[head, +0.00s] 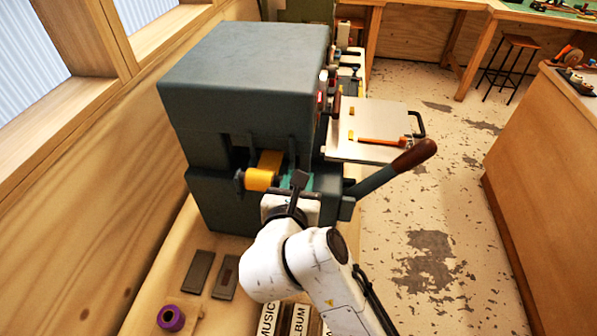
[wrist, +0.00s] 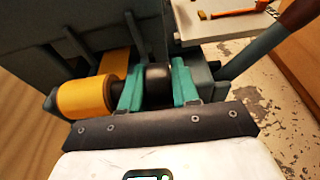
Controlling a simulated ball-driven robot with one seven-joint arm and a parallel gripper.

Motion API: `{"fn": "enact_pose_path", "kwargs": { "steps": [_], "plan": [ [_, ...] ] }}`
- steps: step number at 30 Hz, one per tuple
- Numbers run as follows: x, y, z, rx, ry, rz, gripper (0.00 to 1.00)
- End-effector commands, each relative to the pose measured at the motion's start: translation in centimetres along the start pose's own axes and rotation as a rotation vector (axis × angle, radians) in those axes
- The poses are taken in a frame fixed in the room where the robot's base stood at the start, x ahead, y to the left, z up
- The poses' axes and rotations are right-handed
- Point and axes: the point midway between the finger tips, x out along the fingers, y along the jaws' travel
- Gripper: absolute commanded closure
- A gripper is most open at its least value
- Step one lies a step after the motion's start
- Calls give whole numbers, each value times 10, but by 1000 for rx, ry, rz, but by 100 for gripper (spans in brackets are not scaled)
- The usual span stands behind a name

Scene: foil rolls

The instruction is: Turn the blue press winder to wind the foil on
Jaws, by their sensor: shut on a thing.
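The press (head: 245,75) is a large dark blue-grey machine on the bench in the head view. A gold foil roll (head: 260,179) sits on its front, with a strip running back into the press; the roll also shows in the wrist view (wrist: 85,97). Right of the roll, in line with it, is the dark round winder knob (wrist: 157,84). My gripper (wrist: 156,88) has its teal fingers on both sides of the knob, shut on it. In the head view my gripper (head: 297,184) and wrist largely hide the knob.
A lever with a brown grip (head: 414,156) sticks out on the press's right. Behind it is a pale board (head: 375,120) with an orange-handled tool. Dark blocks (head: 199,271) and a purple roll (head: 171,318) lie on the bench at lower left. A window wall stands left.

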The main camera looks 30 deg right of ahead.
Motion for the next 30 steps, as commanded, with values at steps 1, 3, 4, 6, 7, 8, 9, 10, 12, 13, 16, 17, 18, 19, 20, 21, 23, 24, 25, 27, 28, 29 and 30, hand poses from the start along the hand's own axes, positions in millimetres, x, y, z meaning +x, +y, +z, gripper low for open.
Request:
{"fn": "enact_pose_path", "kwargs": {
  "steps": [1,3,4,6,7,8,9,10,12,13,16,17,18,19,20,21,23,24,25,27,28,29,30],
  "plan": [
    [0,0,4,3,37,1,100],
    [1,1,3,3,100,2,100],
    [1,1,2,3,127,2,100],
    [1,1,2,3,188,2,100],
    [1,1,2,3,214,2,100],
    [2,1,2,2,238,2,100],
    [2,1,2,2,270,2,100],
    [2,1,2,2,293,3,100],
    [2,1,2,2,342,3,100],
    [2,1,1,2,363,3,100],
    [2,1,1,1,422,3,100],
    [2,1,1,1,436,2,100],
    [2,1,0,1,455,3,100],
    [2,1,0,1,467,3,100],
    [2,1,0,0,479,2,100],
    [3,1,0,1,492,2,100],
    [2,1,0,0,509,3,100],
    [2,1,0,0,517,3,100],
    [2,1,0,-1,523,3,100],
    [2,1,-1,-1,534,2,100],
    [2,1,-1,-1,537,2,100],
    [2,1,-1,-1,539,2,100],
    [2,0,-1,-1,541,2,100]
  ]
}}
